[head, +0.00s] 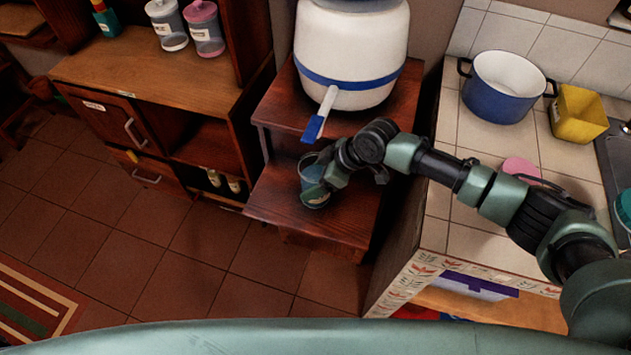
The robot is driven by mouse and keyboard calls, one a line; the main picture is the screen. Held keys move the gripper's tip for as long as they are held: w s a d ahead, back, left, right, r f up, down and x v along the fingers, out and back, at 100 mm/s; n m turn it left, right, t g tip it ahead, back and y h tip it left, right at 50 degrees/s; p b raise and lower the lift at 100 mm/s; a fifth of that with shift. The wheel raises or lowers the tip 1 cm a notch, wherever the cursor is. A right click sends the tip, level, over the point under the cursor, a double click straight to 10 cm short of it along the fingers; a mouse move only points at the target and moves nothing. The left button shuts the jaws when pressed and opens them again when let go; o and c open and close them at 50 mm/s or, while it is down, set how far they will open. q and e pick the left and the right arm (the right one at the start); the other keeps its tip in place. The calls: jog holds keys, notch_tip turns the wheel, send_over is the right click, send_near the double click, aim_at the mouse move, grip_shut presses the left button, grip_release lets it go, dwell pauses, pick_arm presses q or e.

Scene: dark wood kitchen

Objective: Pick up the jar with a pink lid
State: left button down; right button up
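The jar with a pink lid (206,33) stands upright on the wooden cabinet at the upper left. It is a clear jar with a pale label, beside a similar jar with a whitish lid (168,28). My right gripper (321,188) is far from it, low over the lower step of the wooden stand. The gripper is at a bluish clear glass (308,170), with a finger overlapping the glass. I cannot tell whether it is closed on the glass. My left gripper is not in view.
A white water container (350,45) with a blue-tipped tap stands on the upper step of the stand (275,105). A blue pot (497,95) and a yellow container (577,115) are on the tiled counter. Floor in front of the cabinet is clear.

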grip_shut()
jog(key=shift+w+r, duration=0.1)
jog(key=shift+r, duration=0.05)
jog(key=shift+r, duration=0.1)
